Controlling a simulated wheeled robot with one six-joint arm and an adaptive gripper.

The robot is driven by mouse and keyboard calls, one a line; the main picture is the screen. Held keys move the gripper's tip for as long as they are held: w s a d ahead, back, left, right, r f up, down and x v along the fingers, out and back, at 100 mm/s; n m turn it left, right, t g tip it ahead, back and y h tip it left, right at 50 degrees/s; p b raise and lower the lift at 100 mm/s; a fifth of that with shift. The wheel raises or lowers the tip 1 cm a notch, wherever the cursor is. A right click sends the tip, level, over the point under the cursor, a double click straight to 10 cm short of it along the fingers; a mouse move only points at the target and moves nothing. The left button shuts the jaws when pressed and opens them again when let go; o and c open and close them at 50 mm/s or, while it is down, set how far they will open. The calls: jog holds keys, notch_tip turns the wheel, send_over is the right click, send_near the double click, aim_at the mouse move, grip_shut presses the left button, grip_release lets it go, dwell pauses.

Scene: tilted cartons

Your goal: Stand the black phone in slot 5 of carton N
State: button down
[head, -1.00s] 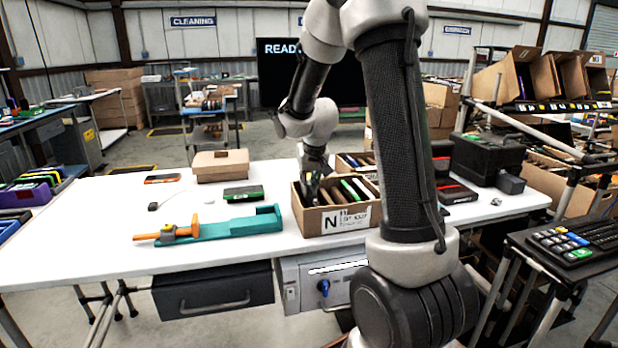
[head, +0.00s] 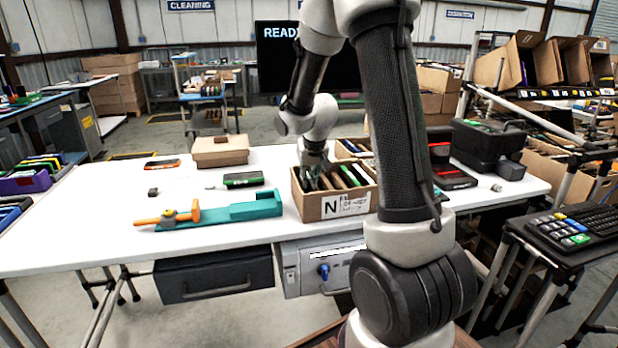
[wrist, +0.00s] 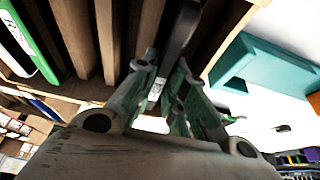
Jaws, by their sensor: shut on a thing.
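Carton N (head: 345,207) is an open brown box with a white N label on its front, standing on the white table. Brown dividers split it into upright slots. My gripper (head: 312,180) is at the carton's left end, pointing down into it. In the wrist view my gripper (wrist: 172,98) is shut on the black phone (wrist: 182,30), a dark upright slab between the fingers, beside the dividers. The phone's lower part is hidden, and I cannot tell whether it touches the bottom. A green-edged phone (wrist: 30,42) stands in a slot farther along the carton.
A teal fixture (head: 225,217) with an orange handle lies left of the carton. A green-edged device (head: 243,180) and a closed brown box (head: 220,151) lie behind it. Another open carton (head: 352,147) stands behind carton N. The table's left part is mostly clear.

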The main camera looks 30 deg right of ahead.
jog(key=shift+f, duration=0.25)
dwell(0.8)
jog(key=c, duration=1.4)
grip_release()
jog(key=v, duration=1.2)
notch_tip(320, 180, up, 7)
jog(key=shift+f, duration=0.1)
